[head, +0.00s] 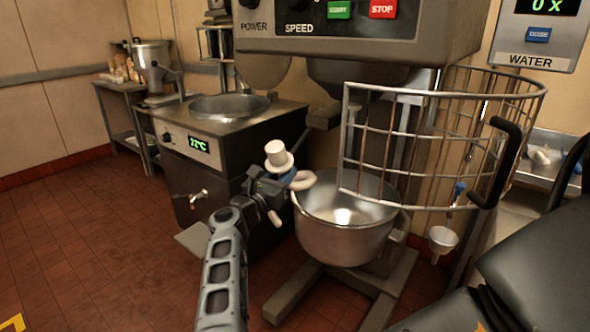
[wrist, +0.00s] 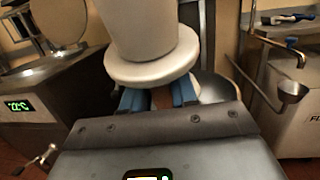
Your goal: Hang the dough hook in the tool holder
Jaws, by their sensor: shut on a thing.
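The dough hook (head: 278,155) is white, with a thick cylindrical top and a wide collar. Its curved cream end (head: 302,180) shows beside my gripper, near the mixing bowl's rim. My gripper (head: 279,178) is shut on the dough hook and holds it upright, in front of the mixer. In the wrist view the white shank and collar (wrist: 150,72) rise above the blue fingertips of my gripper (wrist: 158,98); the part below is hidden. I cannot clearly make out the tool holder in either view.
The steel mixing bowl (head: 343,240) stands right of my gripper, under the mixer head (head: 350,45). The wire guard (head: 400,150) swings out at right. A steel heated tank (head: 220,145) stands behind at left. The left floor is clear.

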